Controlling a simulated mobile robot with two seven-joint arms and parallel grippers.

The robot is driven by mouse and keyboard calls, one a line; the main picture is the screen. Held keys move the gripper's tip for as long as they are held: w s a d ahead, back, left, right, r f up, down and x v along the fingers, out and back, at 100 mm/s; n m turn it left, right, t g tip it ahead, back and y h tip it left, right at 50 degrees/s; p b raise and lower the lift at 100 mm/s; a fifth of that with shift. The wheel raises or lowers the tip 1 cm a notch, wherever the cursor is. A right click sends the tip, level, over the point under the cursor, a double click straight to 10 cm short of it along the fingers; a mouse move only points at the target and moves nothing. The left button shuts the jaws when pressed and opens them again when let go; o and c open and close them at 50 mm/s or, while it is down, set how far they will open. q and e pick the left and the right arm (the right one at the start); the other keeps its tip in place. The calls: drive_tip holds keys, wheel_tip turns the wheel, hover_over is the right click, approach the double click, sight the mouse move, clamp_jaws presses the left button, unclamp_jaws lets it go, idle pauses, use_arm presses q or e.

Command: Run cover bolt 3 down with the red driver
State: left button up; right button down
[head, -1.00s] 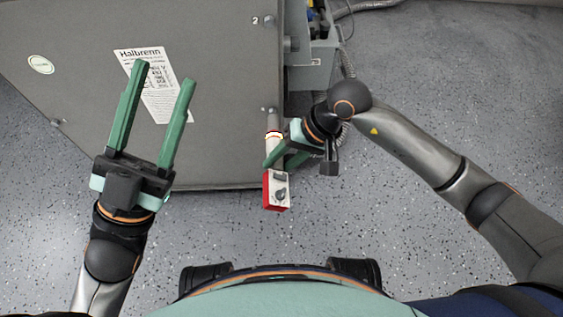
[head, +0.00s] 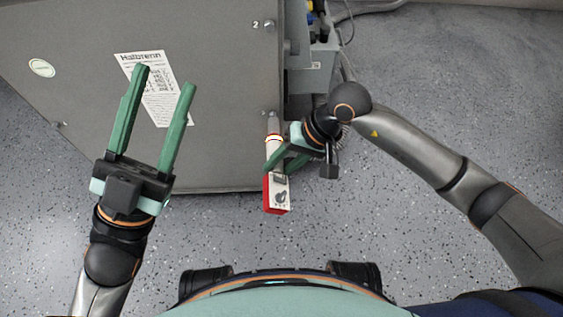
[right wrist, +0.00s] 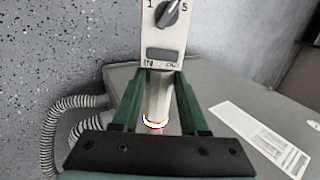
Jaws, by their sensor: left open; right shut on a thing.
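The red driver (head: 276,193) is red and white with a dial on its face. My right gripper (head: 270,168) is shut on the driver's grip, near the right edge of the grey cover. The driver's nose points up the picture to the cover bolt (head: 267,113) at the cover's lower right edge; I cannot tell whether it touches. In the right wrist view the driver's dial (right wrist: 168,14) shows above the green fingers, and a lit ring circles its shaft (right wrist: 157,100). My left gripper (head: 152,78) is open and empty over the cover.
The grey cover (head: 210,60) carries a label (head: 153,88) and another bolt (head: 270,24) marked 2. Cabinet parts (head: 312,70) and hoses (right wrist: 48,135) lie right of it in the head view. The speckled floor (head: 430,90) is open.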

drive_tip(key=shift+w+r, duration=0.1)
drive_tip(key=shift+w, duration=1.4)
idle(2.9)
idle(0.3)
drive_tip(key=shift+s+a, duration=0.1)
drive_tip(key=shift+s, duration=2.25)
